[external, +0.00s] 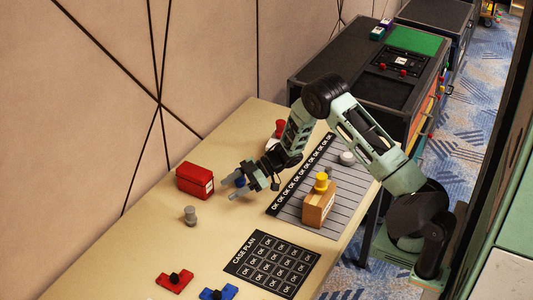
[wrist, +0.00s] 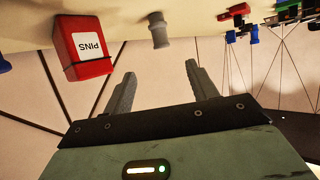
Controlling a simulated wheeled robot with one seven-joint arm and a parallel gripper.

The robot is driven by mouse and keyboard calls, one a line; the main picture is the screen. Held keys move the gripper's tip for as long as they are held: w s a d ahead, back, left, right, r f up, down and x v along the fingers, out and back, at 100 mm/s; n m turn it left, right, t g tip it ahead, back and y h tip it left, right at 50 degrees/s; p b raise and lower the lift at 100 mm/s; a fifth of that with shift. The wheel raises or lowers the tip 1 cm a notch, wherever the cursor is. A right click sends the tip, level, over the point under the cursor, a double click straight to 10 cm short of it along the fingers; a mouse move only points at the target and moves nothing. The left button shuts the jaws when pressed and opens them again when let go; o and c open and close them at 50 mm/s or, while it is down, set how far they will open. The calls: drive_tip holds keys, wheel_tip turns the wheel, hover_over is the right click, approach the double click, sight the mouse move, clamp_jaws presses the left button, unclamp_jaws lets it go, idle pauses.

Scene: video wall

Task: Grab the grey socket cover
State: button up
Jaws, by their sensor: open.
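A small grey cylindrical piece with a wider end, which looks like the grey socket cover (external: 190,215), stands on the tan table below the red box. It also shows in the wrist view (wrist: 158,30), at the top centre, beyond the fingers and roughly in line with the gap between them. My gripper (external: 228,190) is open and empty, above the table to the right of the grey piece and apart from it. In the wrist view both fingers of my gripper (wrist: 160,75) are spread with nothing between them.
A red box labelled PINS (wrist: 84,48) stands close to the grey piece. A tan block (external: 318,207) with a yellow piece stands on the striped mat. Red (external: 174,281) and blue (external: 217,293) knobbed blocks lie in front.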

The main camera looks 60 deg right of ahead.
drive_tip(key=p, duration=0.1)
approach(190, 209)
drive_tip(key=w+a+f, duration=0.2)
drive_tip(key=a+f, duration=0.1)
drive_tip(key=shift+w, duration=0.4)
drive_tip(key=shift+r+p+x, duration=0.15)
drive_tip(key=shift+p+x, duration=0.2)
drive_tip(key=shift+x, duration=1)
drive_tip(key=shift+r+p+x, duration=0.1)
drive_tip(key=shift+p+x, duration=0.25)
drive_tip(key=shift+x, duration=1.05)
drive_tip(key=shift+a, duration=0.1)
drive_tip(key=c, duration=1)
